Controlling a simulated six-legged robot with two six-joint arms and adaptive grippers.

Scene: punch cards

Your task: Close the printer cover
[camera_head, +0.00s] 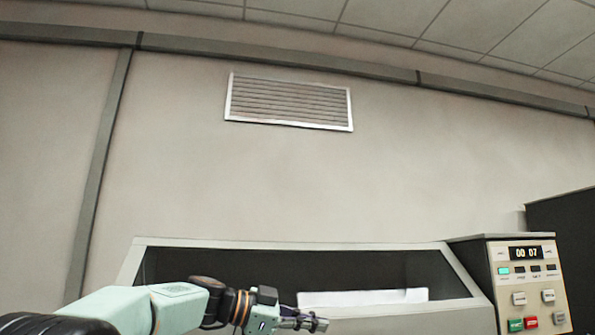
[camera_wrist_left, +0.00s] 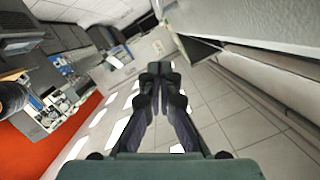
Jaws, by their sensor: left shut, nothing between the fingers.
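The printer (camera_head: 470,318) stands low in the head view, a pale casing with a wide frame around a dark opening. A white strip (camera_head: 365,297), perhaps paper, shows inside the opening. I cannot tell for sure which part is the cover or how far it is open. My left gripper (camera_head: 312,323) is in front of the opening's lower part, with its arm coming from the left. In the left wrist view its fingers (camera_wrist_left: 157,70) are together with nothing between them. Contact with the printer cannot be told. My right gripper is out of view.
A control panel (camera_head: 526,290) with a display reading 00 07 and coloured buttons stands right of the opening. In the left wrist view a pale casing edge (camera_wrist_left: 265,30) lies close at upper right, tiled floor (camera_wrist_left: 225,120) is below, and equipment (camera_wrist_left: 55,105) is at left.

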